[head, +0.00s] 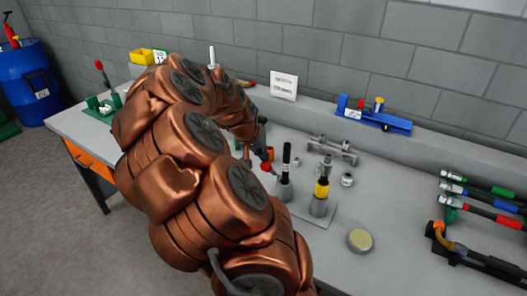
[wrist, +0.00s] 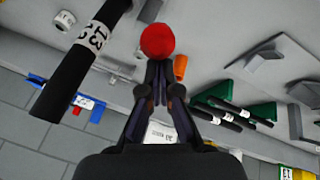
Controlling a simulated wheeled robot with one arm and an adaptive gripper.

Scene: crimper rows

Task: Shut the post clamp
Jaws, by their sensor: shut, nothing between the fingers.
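A red ball knob (head: 266,166), which looks like the handle end of the post clamp, shows just below my gripper (head: 262,146) in the head view. In the wrist view the red knob (wrist: 157,40) sits just beyond the tips of my gripper (wrist: 157,82). My fingers are together with nothing between them. I cannot tell whether they touch the knob. The clamp's body and jaw are mostly hidden, so its open or shut state is unclear. A black post or hose (head: 286,158) stands upright in a grey holder just right of the knob; its label shows in the wrist view.
A yellow-banded fitting (head: 321,188) stands on a grey plate to the right. A round tin (head: 360,240) and a rack of coloured hoses (head: 480,195) lie further right. A blue fixture (head: 372,118) is at the back. A green clamp with a red knob (head: 100,66) stands left.

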